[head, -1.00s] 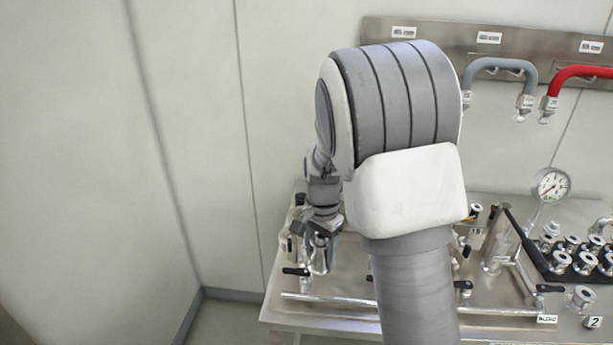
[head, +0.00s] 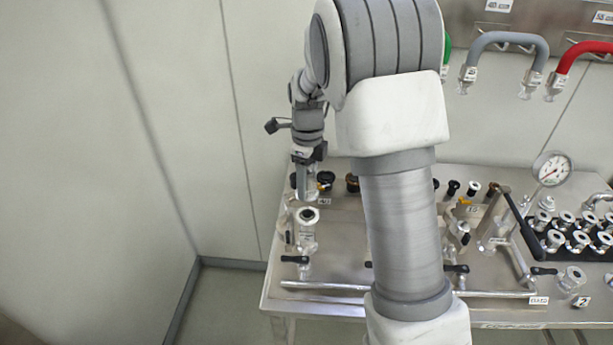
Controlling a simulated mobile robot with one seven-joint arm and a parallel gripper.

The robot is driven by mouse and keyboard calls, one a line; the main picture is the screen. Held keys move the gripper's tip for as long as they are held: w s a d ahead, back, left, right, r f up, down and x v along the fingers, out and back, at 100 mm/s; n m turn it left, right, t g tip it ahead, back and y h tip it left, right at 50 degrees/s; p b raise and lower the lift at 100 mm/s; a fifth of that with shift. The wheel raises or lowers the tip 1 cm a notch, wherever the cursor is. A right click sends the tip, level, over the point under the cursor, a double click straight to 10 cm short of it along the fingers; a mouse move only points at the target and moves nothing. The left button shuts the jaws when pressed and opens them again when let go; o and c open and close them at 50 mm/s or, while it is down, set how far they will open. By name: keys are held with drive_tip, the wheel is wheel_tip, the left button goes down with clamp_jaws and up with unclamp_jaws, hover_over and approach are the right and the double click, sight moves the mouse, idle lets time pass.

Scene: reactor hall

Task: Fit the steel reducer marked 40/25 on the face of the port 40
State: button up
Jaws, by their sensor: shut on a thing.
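My gripper (head: 307,190) points down over the left part of the steel bench. It is shut on a small pale metallic piece, mostly hidden by the fingers; I cannot tell whether it is the reducer. Just in front of and below it stands an upright steel fitting (head: 307,236) with a round flanged top and a dark bore, next to a black-handled valve. I cannot read whether this is port 40. Several steel flanged fittings (head: 577,240) stand in a black rack at the right. No 40/25 marking is legible.
Black caps (head: 326,180) lie behind the upright fitting. A pressure gauge (head: 552,168) and a long-levered hand pump (head: 494,224) stand at the right. Grey and red hoses (head: 508,42) hang from the wall rail. My own arm hides the bench's middle.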

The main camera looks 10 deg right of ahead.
sight(307, 213)
drive_tip(key=shift+f+b, duration=2.6)
drive_tip(key=shift+f, duration=1.1)
drive_tip(key=o, duration=1.4)
drive_tip(key=shift+r, duration=0.1)
